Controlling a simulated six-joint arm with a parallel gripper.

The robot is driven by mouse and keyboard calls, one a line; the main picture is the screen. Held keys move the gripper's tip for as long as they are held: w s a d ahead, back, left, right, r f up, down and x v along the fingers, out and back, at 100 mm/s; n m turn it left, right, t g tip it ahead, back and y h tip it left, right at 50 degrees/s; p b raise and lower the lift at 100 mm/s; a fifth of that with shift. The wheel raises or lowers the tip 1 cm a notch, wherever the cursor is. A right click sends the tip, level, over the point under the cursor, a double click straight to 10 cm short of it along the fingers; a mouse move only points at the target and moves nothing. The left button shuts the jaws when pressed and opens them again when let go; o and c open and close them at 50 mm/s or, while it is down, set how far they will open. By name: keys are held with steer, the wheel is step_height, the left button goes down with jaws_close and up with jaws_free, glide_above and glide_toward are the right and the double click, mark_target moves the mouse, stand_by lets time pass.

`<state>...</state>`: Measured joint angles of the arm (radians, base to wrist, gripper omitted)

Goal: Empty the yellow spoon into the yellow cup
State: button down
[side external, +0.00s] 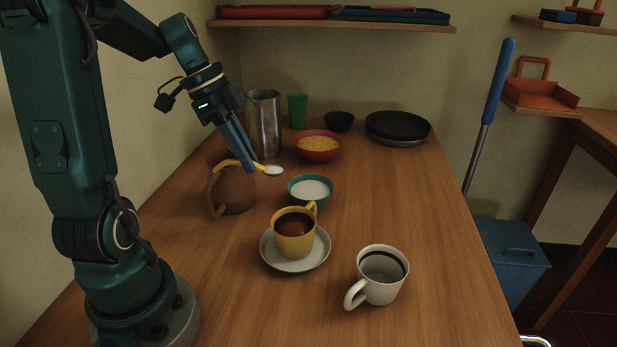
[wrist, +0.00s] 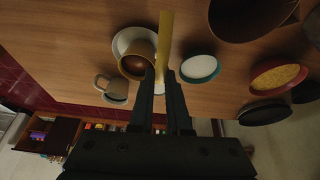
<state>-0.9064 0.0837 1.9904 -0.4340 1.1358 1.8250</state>
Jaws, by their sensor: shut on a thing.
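My gripper (side external: 251,156) is shut on the yellow spoon (side external: 232,164), holding it in the air above the table. In the side view the spoon's bowl, to the right of the fingers, carries something white. The spoon's yellow handle (wrist: 165,45) also shows in the wrist view, sticking out past the fingertips. The yellow cup (side external: 294,238) stands upright on a white saucer (side external: 268,256) and holds dark brown liquid. It lies nearer the side camera than the spoon and a little to the right. In the wrist view the yellow cup (wrist: 134,66) is left of the fingers.
A teal bowl of white contents (side external: 311,190) stands behind the cup. A brown pot (side external: 233,190) is below the spoon's handle. A white mug (side external: 379,275) stands front right. A red bowl (side external: 318,147), metal pitcher (side external: 264,122) and dark pans (side external: 397,127) are farther back.

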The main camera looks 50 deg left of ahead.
steer(key=shift+s+r, duration=0.1)
steer(key=shift+r, duration=0.05)
steer(key=d+y, duration=0.2)
steer(key=y, duration=0.2)
steer(key=d+f+m+y, duration=0.1)
steer(key=d+y, duration=0.2)
steer(key=d+m+y, duration=0.1)
steer(key=d+y, duration=0.2)
steer(key=y, duration=0.1)
steer(key=shift+d+f+y, duration=0.1)
steer(key=shift+f+y, duration=0.2)
steer(key=shift+d+m+y, duration=0.4)
steer(key=shift+d+y, duration=0.15)
steer(key=shift+y, duration=0.55)
steer(key=shift+d+f+m+t+y, duration=0.4)
steer(key=shift+d+y, duration=0.2)
steer(key=shift+y, duration=0.85)
steer(key=shift+d+f+m+t+y, duration=0.3)
steer(key=shift+d+y, duration=0.25)
steer(key=shift+y, duration=0.85)
steer(key=shift+d+f+m+t+y, duration=0.3)
steer(key=shift+d+f+y, duration=0.25)
steer(key=shift+y, duration=0.9)
steer(key=shift+d+r, duration=0.1)
